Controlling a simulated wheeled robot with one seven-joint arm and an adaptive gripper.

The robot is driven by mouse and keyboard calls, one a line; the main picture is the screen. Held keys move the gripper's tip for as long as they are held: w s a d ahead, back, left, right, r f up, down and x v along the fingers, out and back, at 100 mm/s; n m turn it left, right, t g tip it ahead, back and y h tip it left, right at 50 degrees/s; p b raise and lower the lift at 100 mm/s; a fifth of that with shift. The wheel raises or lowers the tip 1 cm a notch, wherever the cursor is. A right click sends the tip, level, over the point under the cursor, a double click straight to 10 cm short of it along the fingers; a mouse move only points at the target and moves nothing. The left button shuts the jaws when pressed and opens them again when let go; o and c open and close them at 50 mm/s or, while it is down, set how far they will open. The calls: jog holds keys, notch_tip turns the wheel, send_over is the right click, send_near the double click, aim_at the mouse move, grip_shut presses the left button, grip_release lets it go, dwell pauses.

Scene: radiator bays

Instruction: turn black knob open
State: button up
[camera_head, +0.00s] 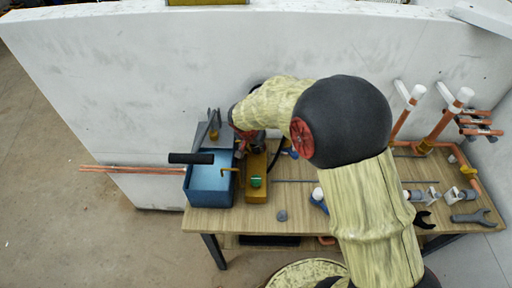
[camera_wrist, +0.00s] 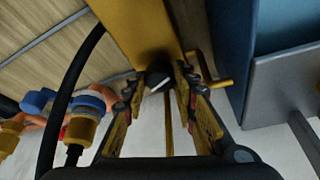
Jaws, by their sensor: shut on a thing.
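The black knob (camera_wrist: 157,76) has a pale mark on its face and sits on the side of a yellow box (camera_wrist: 140,22) in the wrist view. My gripper (camera_wrist: 159,84) has its two yellow-and-black fingers on either side of the knob and is shut on it. In the head view, my gripper (camera_head: 249,142) is at the back end of the yellow box (camera_head: 256,191). The knob is hidden there by my arm and gripper. How far the knob is turned cannot be told.
A blue box (camera_head: 208,193) stands close on the left of the yellow box, with copper pipes (camera_head: 130,169) reaching left. A black hose (camera_wrist: 72,85) curves beside my gripper. Pipes (camera_head: 440,120), valves and a wrench (camera_head: 472,217) occupy the right of the wooden table. A white wall (camera_head: 130,80) stands behind.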

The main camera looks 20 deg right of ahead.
jog(key=n+p, duration=0.1)
jog(key=n+y+p, duration=0.1)
jog(key=shift+d+r+n, duration=0.1)
jog(key=shift+r+n, duration=0.1)
jog(key=shift+n, duration=0.1)
jog(key=n+p, duration=0.2)
jog(key=p, duration=0.2)
jog(key=shift+r+t+y+p, duration=0.1)
jog(key=shift+t+y+p, duration=0.2)
jog(key=shift+y+p, duration=0.1)
jog(key=n+p, duration=0.1)
jog(key=p, duration=0.3)
jog(key=shift+s+d+n, duration=0.1)
jog(key=shift+n, duration=0.2)
jog(key=n+y+p, duration=0.2)
jog(key=n+p, duration=0.1)
jog(key=p, duration=1.2)
jog(key=shift+d+n, duration=0.1)
jog(key=shift+n, duration=0.3)
jog(key=shift+p, duration=0.8)
jog(key=n+p, duration=0.1)
jog(key=p, duration=0.1)
jog(key=shift+y+p, duration=0.3)
jog(key=shift+p, duration=0.1)
jog(key=shift+f+n+p, duration=0.2)
jog(key=shift+n+p, duration=0.5)
jog(key=shift+p, duration=0.25)
jog(key=shift+f+n+y+p, duration=0.1)
jog(key=shift+n+y+p, duration=0.2)
jog(key=shift+n+p, duration=0.15)
